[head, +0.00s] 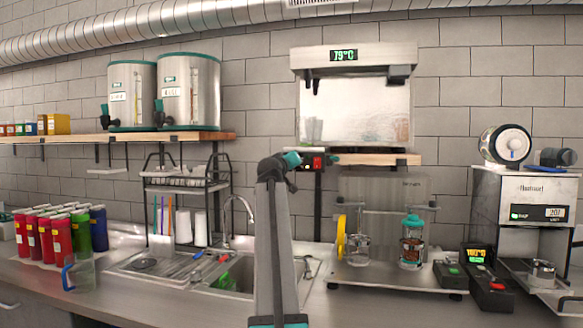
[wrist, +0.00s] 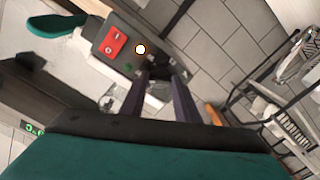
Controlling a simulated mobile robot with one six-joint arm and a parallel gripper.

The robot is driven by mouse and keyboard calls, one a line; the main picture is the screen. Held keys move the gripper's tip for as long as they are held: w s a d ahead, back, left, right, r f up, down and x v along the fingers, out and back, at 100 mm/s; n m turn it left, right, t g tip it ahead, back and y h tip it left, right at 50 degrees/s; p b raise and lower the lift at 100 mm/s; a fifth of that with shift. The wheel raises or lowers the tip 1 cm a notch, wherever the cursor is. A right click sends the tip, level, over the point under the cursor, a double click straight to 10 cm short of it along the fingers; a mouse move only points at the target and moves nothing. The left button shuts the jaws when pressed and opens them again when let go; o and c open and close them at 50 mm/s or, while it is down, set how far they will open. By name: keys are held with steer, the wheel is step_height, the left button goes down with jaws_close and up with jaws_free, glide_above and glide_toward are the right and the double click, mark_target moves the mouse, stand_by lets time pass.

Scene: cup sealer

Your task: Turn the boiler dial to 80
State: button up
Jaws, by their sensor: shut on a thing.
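The boiler (head: 355,110) is the steel unit on the wall in the head view. Its green display (head: 344,55) appears to read 79°C; the first digit is hard to make out. A dark control panel (wrist: 102,42) with a red switch (wrist: 114,42) and a white round spot shows in the wrist view. My gripper (wrist: 160,82) has its fingers at the lower right part of this panel, shut on the dial, which is mostly hidden between the fingertips. In the head view my gripper (head: 296,161) is beside the red switch, below the boiler.
A teal lever (wrist: 55,23) is close to the panel. A wooden shelf (head: 380,159) is under the boiler. A dish rack (head: 187,180) and a curved tap (head: 238,205) stand to the left. The sealer (head: 522,200) is at far right.

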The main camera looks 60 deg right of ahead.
steer(key=o, duration=1)
steer(key=shift+o, duration=0.2)
steer(key=shift+a, duration=0.2)
steer(key=b+v, duration=0.2)
steer(key=v, duration=1.1)
steer(key=shift+a, duration=0.2)
steer(key=shift+s+r, duration=0.1)
steer(key=shift+r, duration=0.1)
